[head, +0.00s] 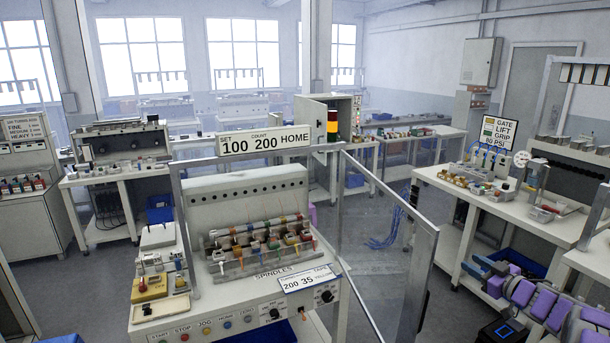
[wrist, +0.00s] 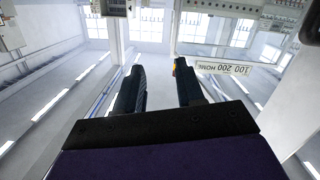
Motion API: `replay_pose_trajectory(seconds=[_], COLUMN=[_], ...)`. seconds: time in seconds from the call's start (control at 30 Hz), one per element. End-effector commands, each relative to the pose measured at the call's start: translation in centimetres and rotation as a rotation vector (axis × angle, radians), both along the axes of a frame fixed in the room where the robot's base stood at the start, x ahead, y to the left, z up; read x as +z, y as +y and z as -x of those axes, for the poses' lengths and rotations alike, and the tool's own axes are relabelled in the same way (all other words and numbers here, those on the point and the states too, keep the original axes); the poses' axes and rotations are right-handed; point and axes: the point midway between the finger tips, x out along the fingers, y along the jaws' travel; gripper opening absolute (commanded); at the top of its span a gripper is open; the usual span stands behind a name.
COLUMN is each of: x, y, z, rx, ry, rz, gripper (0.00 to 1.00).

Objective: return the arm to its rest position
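My arm (head: 545,302), with purple and dark grey links, shows at the lower right of the head view, in front of the right-hand bench. Its dark end, my gripper (head: 478,267), points left towards the aisle. In the wrist view my gripper (wrist: 158,68) has two black fingers standing apart with a clear gap between them. Nothing is held between the fingers. The wrist picture is upside down, and no object is close to the fingertips.
A machine with a row of spindles (head: 262,244) stands at centre, with a clear guard panel (head: 385,235) at its right. Its sign (head: 264,142) reads 100 200 HOME. A white bench (head: 500,205) with connectors and fittings is at right. Floor shows between them.

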Motion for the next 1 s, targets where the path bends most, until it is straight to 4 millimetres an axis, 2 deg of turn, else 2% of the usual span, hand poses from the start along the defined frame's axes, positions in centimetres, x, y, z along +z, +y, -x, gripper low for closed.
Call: replay_pose_trajectory(seconds=[0.03,0.2,0.33,0.47,0.63,0.77,0.87,1.0], x=[1.8,5.8,8.1,9.4,9.8,8.9,7.6,5.5], y=[0.5,0.6,1.2,2.4,5.0,7.8,10.5,14.9], z=[-0.9,-2.3,-1.8,-0.1,4.1,8.4,12.3,18.7], rx=[-0.054,-0.267,-0.415,-0.550,-0.697,-0.779,-0.820,-0.844], ry=[-0.002,0.030,0.078,0.155,0.292,0.429,0.550,0.737], rz=[0.026,0.082,0.109,0.121,0.119,0.109,0.099,0.082], gripper=[0.38,0.38,0.38,0.38,0.38,0.38,0.38,0.38])
